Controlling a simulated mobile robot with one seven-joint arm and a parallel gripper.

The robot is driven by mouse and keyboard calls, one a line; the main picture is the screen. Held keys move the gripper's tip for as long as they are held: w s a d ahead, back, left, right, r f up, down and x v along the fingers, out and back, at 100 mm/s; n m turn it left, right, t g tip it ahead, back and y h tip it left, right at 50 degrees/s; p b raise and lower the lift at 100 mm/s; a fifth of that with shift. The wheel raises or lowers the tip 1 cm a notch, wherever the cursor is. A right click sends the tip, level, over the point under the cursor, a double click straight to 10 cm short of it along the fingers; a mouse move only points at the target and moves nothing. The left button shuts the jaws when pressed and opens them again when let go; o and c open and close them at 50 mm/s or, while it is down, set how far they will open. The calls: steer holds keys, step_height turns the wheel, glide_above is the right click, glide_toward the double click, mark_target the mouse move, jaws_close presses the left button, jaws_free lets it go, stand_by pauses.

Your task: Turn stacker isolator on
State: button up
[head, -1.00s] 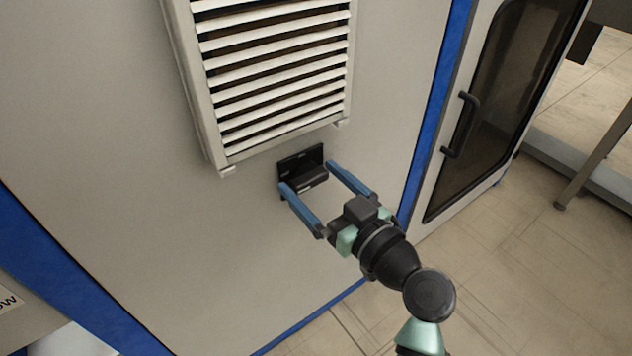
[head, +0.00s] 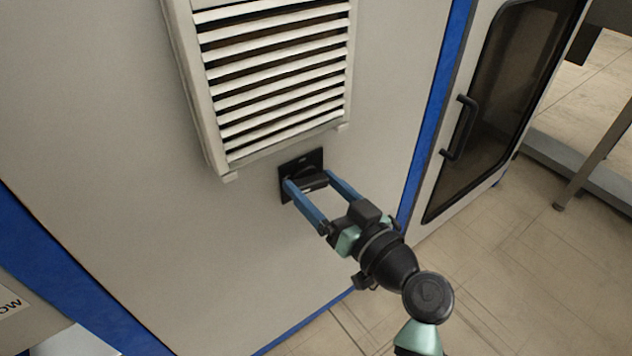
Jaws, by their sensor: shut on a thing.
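The stacker isolator (head: 287,167) is a black switch with a square plate and a protruding dark handle (head: 313,183). It sits on the grey cabinet panel just below the louvred vent. My gripper (head: 309,182) has two blue fingers and reaches in from the lower right. Its fingers are shut on the handle, one at each end of it. The handle lies roughly level across the plate, slightly tilted in the picture. The fingertips cover part of the handle and plate, and the plate's markings are too small to read.
The louvred vent (head: 222,120) projects from the panel (head: 110,130) right above the switch. To the right is a blue cabinet edge (head: 433,120) and a windowed door with a black handle (head: 460,128). Open tiled floor (head: 500,270) lies at the lower right.

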steer(key=m+p, duration=0.1)
steer(key=m, duration=0.2)
steer(key=shift+m+p, duration=0.4)
steer(key=m+p, duration=0.2)
steer(key=m, duration=0.1)
steer(key=shift+d+m, duration=0.1)
steer(key=shift+m, duration=0.2)
steer(key=m+p, duration=0.2)
steer(key=m, duration=0.2)
steer(key=shift+f+p, duration=0.1)
steer(key=shift+p, duration=0.3)
steer(key=shift+f+m+p, duration=0.15)
steer(key=shift+m+p, duration=0.75)
steer(key=shift+m, duration=0.8)
steer(key=o, duration=1.2)
steer(key=shift+c, duration=0.2)
steer(key=p+v, duration=0.2)
steer(key=v, duration=1.1)
